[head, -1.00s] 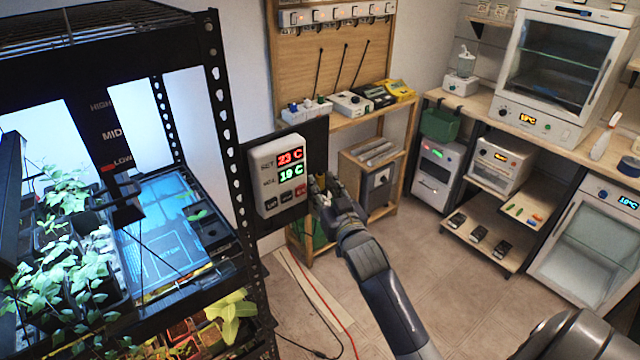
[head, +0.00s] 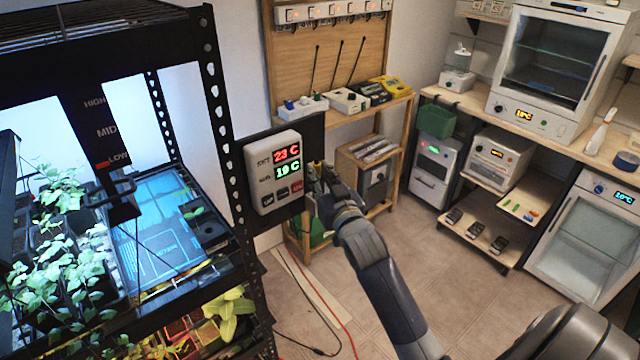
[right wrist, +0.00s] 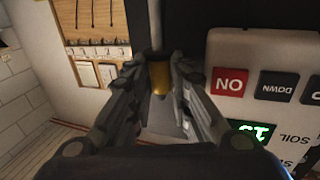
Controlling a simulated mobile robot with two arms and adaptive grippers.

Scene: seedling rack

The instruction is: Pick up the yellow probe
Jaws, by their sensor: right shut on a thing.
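The yellow probe (right wrist: 160,78) shows in the right wrist view as a short yellow piece between the fingers. My right gripper (right wrist: 163,72) is shut on it. In the head view my right gripper (head: 316,172) is beside the right edge of the white controller (head: 256,178), and a little yellow shows at its fingertips. The fingers hide most of the probe there. The controller shows 23 C in red and 19 C in green; its buttons also show upside down in the right wrist view (right wrist: 285,115). My left gripper is not in view.
A black rack (head: 222,150) with seedlings (head: 60,265) and a lit blue panel stands at the left. A wooden bench (head: 345,115) with small devices is behind the gripper. Cables lie on the floor (head: 400,240), which is mostly open. Ovens and a fridge stand at the right.

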